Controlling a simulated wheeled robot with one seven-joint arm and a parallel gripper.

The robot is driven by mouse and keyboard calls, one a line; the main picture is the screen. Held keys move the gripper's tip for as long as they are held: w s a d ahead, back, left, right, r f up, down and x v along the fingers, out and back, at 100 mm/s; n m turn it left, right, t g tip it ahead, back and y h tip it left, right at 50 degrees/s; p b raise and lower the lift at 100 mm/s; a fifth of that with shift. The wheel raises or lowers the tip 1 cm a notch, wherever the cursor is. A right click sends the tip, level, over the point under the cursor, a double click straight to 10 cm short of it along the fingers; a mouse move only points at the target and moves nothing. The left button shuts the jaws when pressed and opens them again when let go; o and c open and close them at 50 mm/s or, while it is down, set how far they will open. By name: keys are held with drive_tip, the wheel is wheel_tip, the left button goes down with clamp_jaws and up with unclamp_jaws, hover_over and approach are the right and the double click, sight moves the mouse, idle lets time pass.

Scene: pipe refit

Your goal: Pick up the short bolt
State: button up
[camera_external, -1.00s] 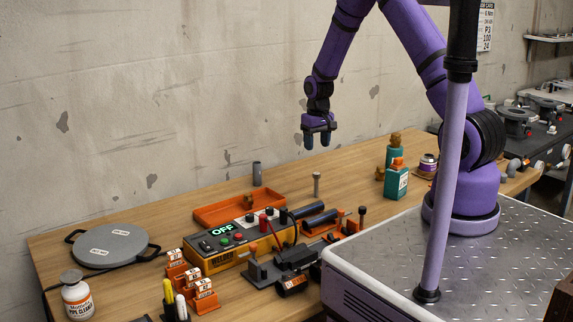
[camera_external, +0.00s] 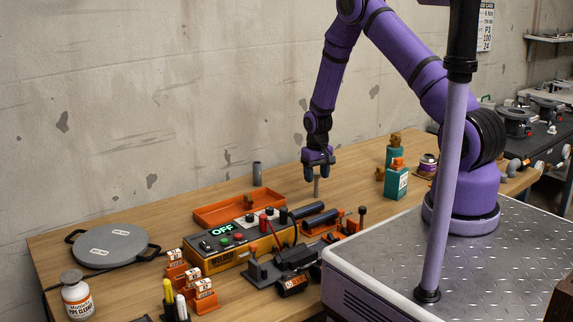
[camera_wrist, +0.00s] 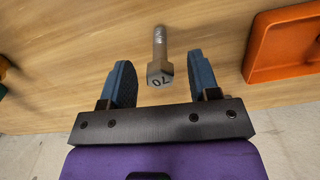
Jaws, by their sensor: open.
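A grey metal bolt (camera_wrist: 159,58) with a hex head stands on the wooden table, its head toward the wrist camera and marked with what looks like "70". In the external view this bolt (camera_external: 317,188) shows just below my gripper (camera_external: 318,171), its top hidden by the fingers. My gripper is open, with the blue-padded fingers on either side of the bolt in the wrist view and a gap on both sides. I cannot tell whether the fingertips are level with the head. Another dark-headed bolt (camera_external: 362,212) stands by the orange holder farther right.
An orange tray (camera_wrist: 289,47) lies right of the bolt in the wrist view. Teal bottles (camera_external: 396,183) stand to the right in the external view. A grey cylinder (camera_external: 257,175) stands behind the tray. The control box (camera_external: 222,257) is front left. Table around the bolt is clear.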

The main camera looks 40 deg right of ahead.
wheel_tip(320, 180, down, 2)
clamp_jaws()
idle(0.3)
drive_tip(key=shift+r, duration=0.1)
